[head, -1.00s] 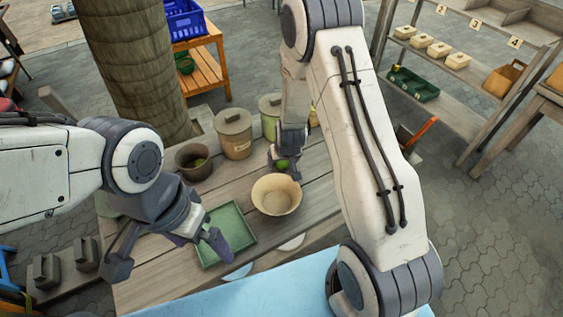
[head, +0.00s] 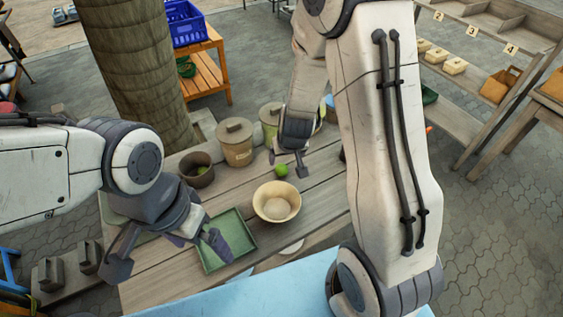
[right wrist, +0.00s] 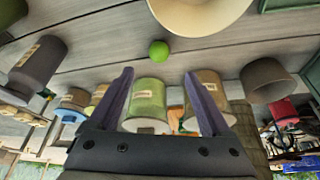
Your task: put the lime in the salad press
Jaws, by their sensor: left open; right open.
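The lime (head: 281,170) rests on the wooden table, behind a cream bowl (head: 264,207). In the right wrist view the lime (right wrist: 159,50) lies beyond my fingertips, roughly centred between them. My right gripper (head: 290,165) is open and empty near the lime, apart from it. Its two fingers (right wrist: 159,74) show in the wrist view. My left gripper (head: 168,255) is open and empty at the table's left front, one finger over the green tray (head: 209,263). A dark brown pot (head: 197,180) holds something green. I cannot tell whether the bowl or the pot is the salad press.
Lidded canisters, one tan (head: 236,150) and one green (head: 269,116), stand behind the lime. A palm trunk (head: 150,70) rises behind the table. Shelves (head: 470,80) stand at the back right.

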